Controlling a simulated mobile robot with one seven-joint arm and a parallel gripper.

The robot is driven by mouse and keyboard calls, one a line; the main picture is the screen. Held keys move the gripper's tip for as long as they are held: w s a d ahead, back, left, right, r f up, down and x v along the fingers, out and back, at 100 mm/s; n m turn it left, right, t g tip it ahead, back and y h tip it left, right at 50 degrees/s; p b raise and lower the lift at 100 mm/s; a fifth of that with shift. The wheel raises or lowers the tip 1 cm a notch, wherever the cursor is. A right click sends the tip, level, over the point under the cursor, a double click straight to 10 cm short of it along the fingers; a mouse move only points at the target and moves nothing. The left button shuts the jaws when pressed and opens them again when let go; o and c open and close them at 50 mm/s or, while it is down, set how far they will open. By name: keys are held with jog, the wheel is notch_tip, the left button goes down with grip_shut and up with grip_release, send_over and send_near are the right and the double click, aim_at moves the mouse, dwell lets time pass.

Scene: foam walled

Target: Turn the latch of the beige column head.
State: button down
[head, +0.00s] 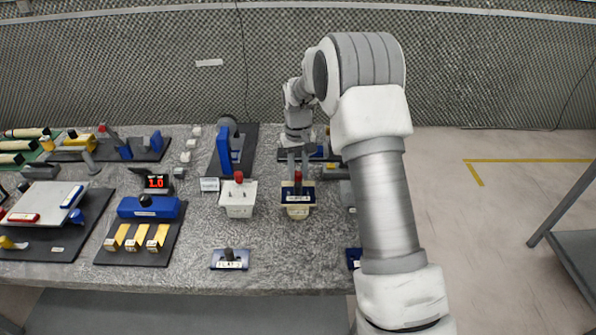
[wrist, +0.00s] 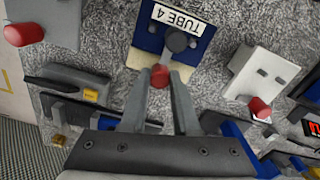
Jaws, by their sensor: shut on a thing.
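The beige column head (head: 298,212) stands on the bench with a dark blue plate around its top. In the wrist view its beige edge shows under a blue plate (wrist: 145,38) labelled TUBE 4, with a dark round knob (wrist: 176,40) on it. A red-ended latch handle (head: 298,176) rises from the head; its red end (wrist: 160,76) sits between my fingers in the wrist view. My gripper (head: 298,168) points down from above and is shut on this red handle.
A blue block (head: 230,259) lies front left. Low dark fixtures lie behind. My arm hides the bench on the right.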

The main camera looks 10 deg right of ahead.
aim_at(298, 173)
jog(key=c, duration=0.9)
grip_release()
jog(key=shift+r, duration=0.1)
jog(key=shift+r+p, duration=0.3)
jog(key=shift+r, duration=8.35)
